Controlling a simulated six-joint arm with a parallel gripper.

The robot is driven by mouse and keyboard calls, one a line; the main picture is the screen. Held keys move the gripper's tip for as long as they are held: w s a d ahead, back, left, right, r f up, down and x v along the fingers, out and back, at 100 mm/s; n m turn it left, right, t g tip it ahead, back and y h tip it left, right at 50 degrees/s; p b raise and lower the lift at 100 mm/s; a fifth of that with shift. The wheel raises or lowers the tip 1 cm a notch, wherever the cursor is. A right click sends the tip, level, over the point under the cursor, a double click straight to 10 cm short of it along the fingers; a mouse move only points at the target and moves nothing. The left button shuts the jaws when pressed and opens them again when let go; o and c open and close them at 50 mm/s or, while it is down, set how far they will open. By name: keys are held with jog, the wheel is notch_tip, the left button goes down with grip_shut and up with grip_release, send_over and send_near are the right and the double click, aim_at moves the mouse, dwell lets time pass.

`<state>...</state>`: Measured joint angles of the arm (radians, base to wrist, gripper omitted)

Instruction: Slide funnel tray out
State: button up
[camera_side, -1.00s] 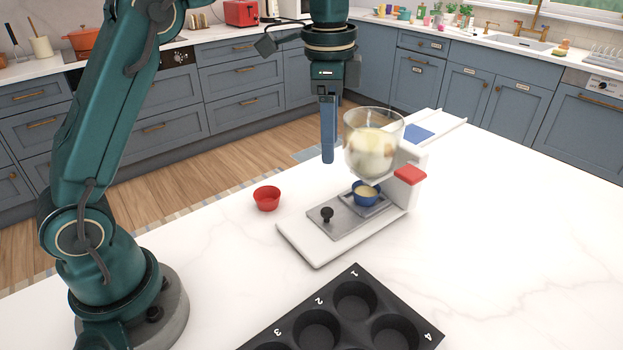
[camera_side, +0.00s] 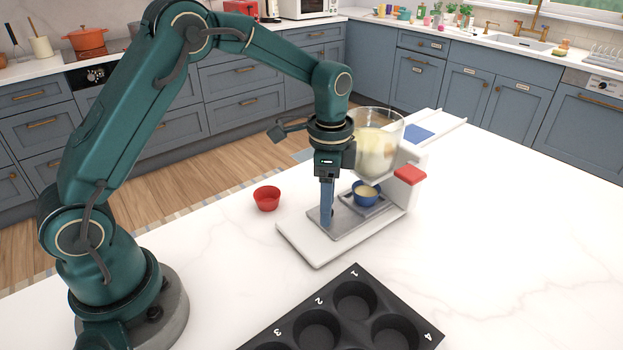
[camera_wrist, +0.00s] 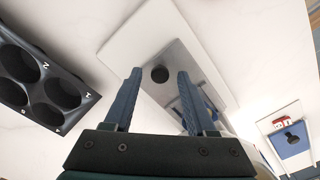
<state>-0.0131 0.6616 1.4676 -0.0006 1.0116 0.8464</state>
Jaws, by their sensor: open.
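The funnel's grey metal tray (camera_side: 347,221) lies on the white base (camera_side: 300,243) under the glass funnel bowl (camera_side: 377,139), which holds a pale batter. A blue cup (camera_side: 367,194) with pale batter in it sits at the tray's inner end. My gripper (camera_side: 327,222) points down over the tray's outer end, and its fingers hide the black knob in the side view. In the wrist view, my gripper (camera_wrist: 159,85) is open, with the round black knob (camera_wrist: 160,74) between its fingertips. I cannot tell whether either finger touches the knob.
A red cup (camera_side: 267,198) stands on the counter left of the base. A black muffin tin (camera_side: 350,325) with numbered wells lies in front. A red lever (camera_side: 410,174) sticks out of the funnel stand. The counter to the right is clear.

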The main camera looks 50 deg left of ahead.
jog(key=shift+f, duration=0.35)
grip_shut()
dwell(1.2)
